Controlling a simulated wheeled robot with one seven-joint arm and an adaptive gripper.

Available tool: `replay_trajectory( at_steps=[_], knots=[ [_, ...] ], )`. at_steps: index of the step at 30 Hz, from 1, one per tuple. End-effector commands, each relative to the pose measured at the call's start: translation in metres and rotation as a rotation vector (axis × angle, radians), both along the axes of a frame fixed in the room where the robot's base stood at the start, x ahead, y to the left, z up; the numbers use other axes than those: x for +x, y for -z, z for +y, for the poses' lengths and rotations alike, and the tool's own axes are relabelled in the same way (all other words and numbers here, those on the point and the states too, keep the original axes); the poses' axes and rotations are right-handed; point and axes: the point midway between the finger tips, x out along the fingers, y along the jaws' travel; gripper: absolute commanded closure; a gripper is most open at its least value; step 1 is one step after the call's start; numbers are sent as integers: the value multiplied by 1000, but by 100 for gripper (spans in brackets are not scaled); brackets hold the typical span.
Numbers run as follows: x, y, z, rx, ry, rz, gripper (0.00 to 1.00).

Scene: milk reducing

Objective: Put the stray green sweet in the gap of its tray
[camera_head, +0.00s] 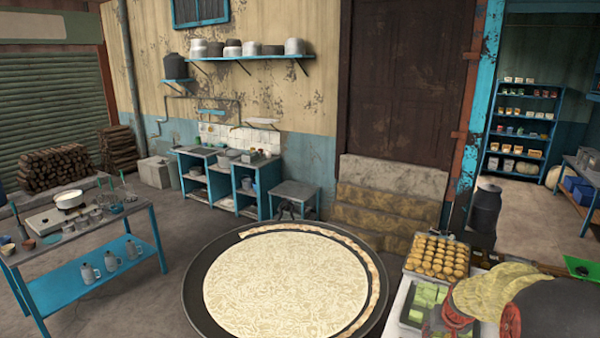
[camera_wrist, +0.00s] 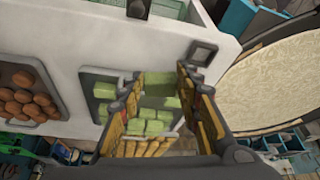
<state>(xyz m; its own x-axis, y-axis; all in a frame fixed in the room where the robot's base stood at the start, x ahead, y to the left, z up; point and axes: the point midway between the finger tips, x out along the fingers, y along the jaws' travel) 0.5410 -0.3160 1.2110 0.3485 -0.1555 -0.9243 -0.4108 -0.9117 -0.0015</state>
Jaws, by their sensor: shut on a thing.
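My gripper (camera_wrist: 162,84) reaches over the tray in the wrist view, with its fingertips closed around a green sweet (camera_wrist: 161,89). The green sweet tray (camera_wrist: 91,76) is a dark metal tray holding several pale green cubes, which lie below and between my fingers. The fingers hide part of the tray, so I cannot make out the gap clearly. In the head view the tray of green sweets (camera_head: 425,299) sits on the white counter at the lower right, partly covered by my arm. The held sweet cannot be made out there.
A tray of round golden sweets (camera_head: 438,256) lies behind the green one. In the wrist view a tray of brown balls (camera_wrist: 30,95) is at left. A wide pan of milk (camera_head: 285,280) stands beside the white counter (camera_wrist: 150,45), close to my gripper's right.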

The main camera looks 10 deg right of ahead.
Motion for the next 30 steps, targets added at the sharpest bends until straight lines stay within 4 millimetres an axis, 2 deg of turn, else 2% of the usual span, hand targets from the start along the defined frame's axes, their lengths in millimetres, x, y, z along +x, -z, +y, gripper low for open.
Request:
replay_trajectory(
  at_steps=[1,6,12,15,26,30],
  knots=[
    [0,9,31,1,-42,2,91],
    [0,40,117,1,-159,1,91],
    [-1,71,204,0,-277,2,91],
    [-1,83,237,1,-321,1,91],
    [-1,112,320,0,-432,0,91],
    [0,110,317,2,-425,1,91]
  ],
)
